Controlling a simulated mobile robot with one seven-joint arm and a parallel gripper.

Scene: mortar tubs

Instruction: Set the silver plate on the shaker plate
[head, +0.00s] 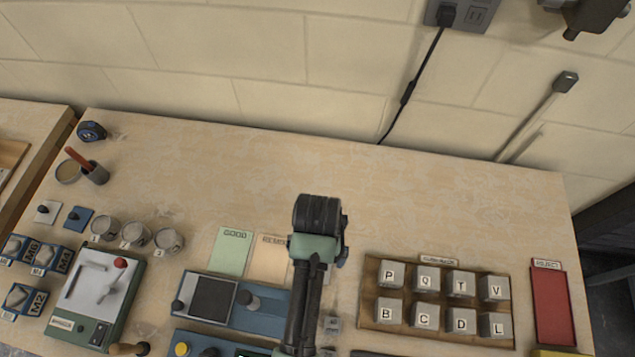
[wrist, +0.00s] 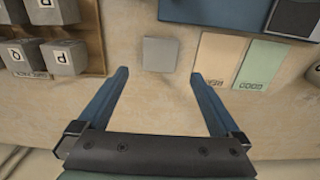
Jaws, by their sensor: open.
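A small light silver plate with a dark knob (head: 47,211) lies at the left of the bench, just left of a similar blue plate. A green-framed machine (head: 95,290) with a pale top and a red-balled lever stands at the front left; I cannot tell for sure whether its top is the shaker plate. My gripper (wrist: 160,74) is open and empty, its two blue fingers spread over the bench. A plain grey block (wrist: 160,53) lies beyond the fingertips, apart from them. In the head view my arm is far right of the silver plate and hides the fingers.
A wooden tray (head: 437,338) of lettered cubes is at right, with a red strip (head: 552,308) beyond it. Green (head: 232,252) and tan cards and a blue device (head: 258,315) are left of my arm. Several cups (head: 134,235) stand near the machine. The back middle is clear.

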